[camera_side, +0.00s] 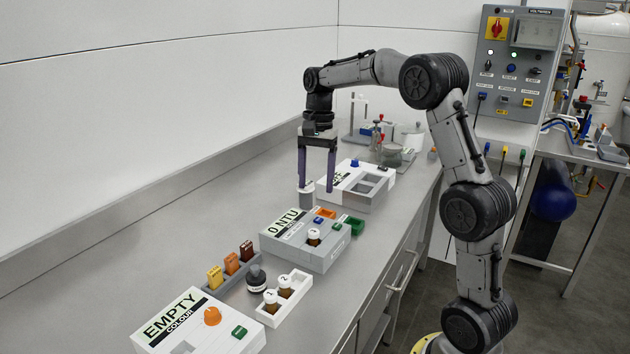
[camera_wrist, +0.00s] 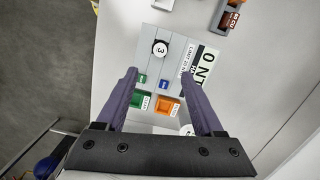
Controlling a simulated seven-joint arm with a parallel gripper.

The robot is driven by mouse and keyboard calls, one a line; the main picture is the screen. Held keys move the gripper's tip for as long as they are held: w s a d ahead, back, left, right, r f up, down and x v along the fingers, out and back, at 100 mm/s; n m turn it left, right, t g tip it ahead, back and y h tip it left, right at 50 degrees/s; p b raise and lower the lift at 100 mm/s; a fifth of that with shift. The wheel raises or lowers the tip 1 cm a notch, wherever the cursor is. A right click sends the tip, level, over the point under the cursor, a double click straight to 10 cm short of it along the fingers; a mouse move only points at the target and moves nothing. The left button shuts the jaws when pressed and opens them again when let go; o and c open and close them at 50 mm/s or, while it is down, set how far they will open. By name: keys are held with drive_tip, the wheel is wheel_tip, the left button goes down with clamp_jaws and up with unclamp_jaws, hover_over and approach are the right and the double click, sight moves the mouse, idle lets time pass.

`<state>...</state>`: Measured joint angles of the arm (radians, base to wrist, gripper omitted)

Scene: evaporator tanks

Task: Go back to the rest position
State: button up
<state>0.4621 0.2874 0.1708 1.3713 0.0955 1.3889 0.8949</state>
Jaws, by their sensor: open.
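My gripper (camera_side: 317,187) is open and empty. In the side view it points down above the bench, beyond the turbidity meter marked "0 NTU" (camera_side: 283,228) and in front of the farther white instrument (camera_side: 340,205). A grey cylinder with a pale top (camera_side: 307,195) stands by the left fingertip; I cannot tell whether they touch. In the wrist view the fingers (camera_wrist: 160,85) are spread above the "0 NTU" meter (camera_wrist: 200,40), with nothing between them. A white-capped vial marked 3 (camera_wrist: 160,47) sits in the meter; it also shows in the side view (camera_side: 313,236).
A control panel (camera_side: 518,62) stands behind my arm. Bench space at left is clear.

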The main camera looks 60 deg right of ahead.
drive_tip(key=s+a+r+n+t+h, duration=0.1)
drive_tip(key=s+a+r+n+t, duration=0.15)
drive_tip(key=s+a+r, duration=0.35)
drive_tip(key=s+a+r+n+t, duration=0.1)
drive_tip(key=s+a+r+n, duration=0.3)
drive_tip(key=a, duration=0.4)
drive_tip(key=s+a+f+n+t, duration=0.2)
drive_tip(key=s+a+f+n, duration=0.1)
drive_tip(key=s+f+n, duration=0.6)
drive_tip(key=s, duration=0.4)
drive_tip(key=shift+a+f, duration=0.15)
drive_tip(key=shift+a, duration=0.05)
